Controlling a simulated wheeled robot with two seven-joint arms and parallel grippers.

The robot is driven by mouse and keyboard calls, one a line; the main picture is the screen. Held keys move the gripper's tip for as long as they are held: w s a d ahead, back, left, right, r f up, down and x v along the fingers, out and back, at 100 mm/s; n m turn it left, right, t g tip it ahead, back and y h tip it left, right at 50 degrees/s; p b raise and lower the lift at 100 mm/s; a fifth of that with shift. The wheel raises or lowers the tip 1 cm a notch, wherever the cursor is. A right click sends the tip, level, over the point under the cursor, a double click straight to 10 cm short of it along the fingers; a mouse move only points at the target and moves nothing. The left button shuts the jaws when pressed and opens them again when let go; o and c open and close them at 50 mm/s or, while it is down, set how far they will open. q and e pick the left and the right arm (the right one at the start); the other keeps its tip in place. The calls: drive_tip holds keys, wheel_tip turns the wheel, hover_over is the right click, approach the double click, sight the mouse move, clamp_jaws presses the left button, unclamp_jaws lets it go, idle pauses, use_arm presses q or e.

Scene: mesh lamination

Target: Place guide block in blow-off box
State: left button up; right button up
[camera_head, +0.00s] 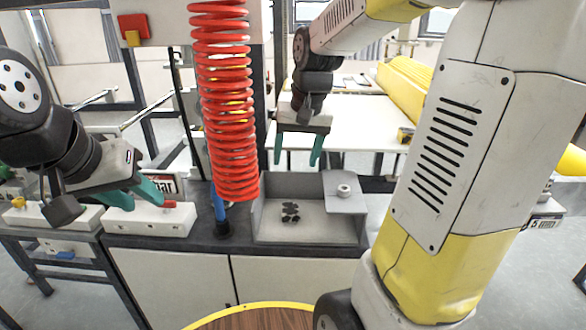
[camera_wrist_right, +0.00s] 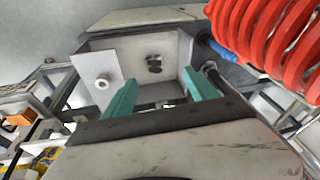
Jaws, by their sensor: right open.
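The blow-off box (camera_head: 268,222) is a grey open-topped box on the dark bench top. A small cluster of dark shapes (camera_head: 290,212) shows on its floor; I cannot tell whether they are holes or pieces. The box also shows in the right wrist view (camera_wrist_right: 176,88). My right gripper (camera_head: 297,163) is open and empty, fingers down, just above and behind the box. My left gripper (camera_head: 138,203) is at the left, its teal fingers apart, over or beside a long white block (camera_head: 150,222) with a red tip. I cannot identify the guide block with certainty.
A plate with a white round knob (camera_head: 343,189) covers the box's right rear corner. A red coiled hose (camera_head: 228,110) hangs left of the box, above a blue nozzle (camera_head: 218,205). My right arm fills the right side. A white table (camera_head: 365,120) stands behind.

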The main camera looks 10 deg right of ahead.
drive_tip(key=s+r+n+t, duration=0.1)
drive_tip(key=s+r, duration=0.1)
drive_tip(key=s, duration=0.5)
drive_tip(key=s+a+r+n+t+y, duration=0.1)
drive_tip(key=s+t, duration=0.1)
drive_tip(key=s, duration=0.5)
drive_tip(key=shift+s+a+r, duration=0.3)
drive_tip(key=shift+r, duration=0.05)
drive_tip(key=shift+c, duration=0.5)
